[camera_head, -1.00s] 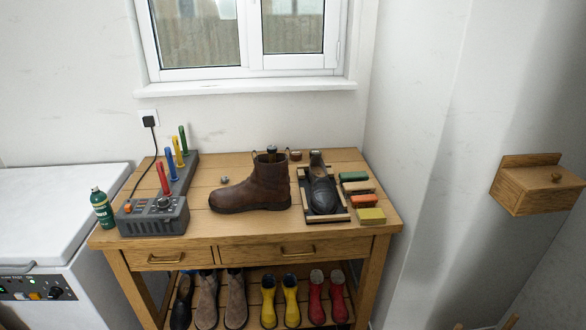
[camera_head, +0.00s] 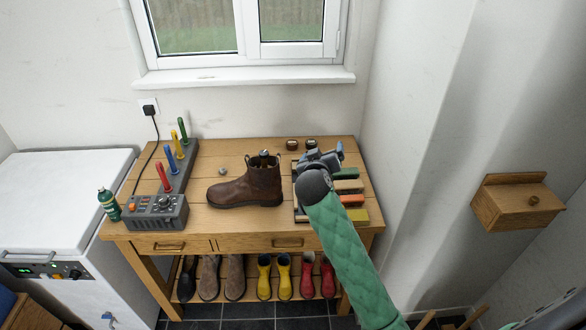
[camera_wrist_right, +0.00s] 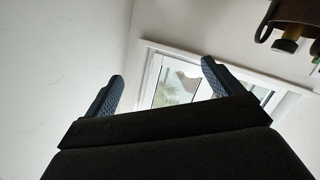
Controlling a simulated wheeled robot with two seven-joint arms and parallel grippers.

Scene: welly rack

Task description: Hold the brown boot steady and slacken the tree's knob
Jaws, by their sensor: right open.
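The brown boot (camera_head: 248,186) stands upright on the wooden bench (camera_head: 228,224), toe to the left. The dark knob (camera_head: 264,153) of its tree shows at the boot's top opening. My right gripper (camera_head: 322,157) is to the right of the boot, apart from it, above the framed tray. In the right wrist view, its two fingers (camera_wrist_right: 163,84) are spread with nothing between them. The boot's top edge (camera_wrist_right: 297,10) and the brass-and-dark knob (camera_wrist_right: 287,44) show at the upper right there, outside the fingers. My left gripper is not in view.
A grey peg unit (camera_head: 155,212) is on the left. Bare bench lies in front of the boot.

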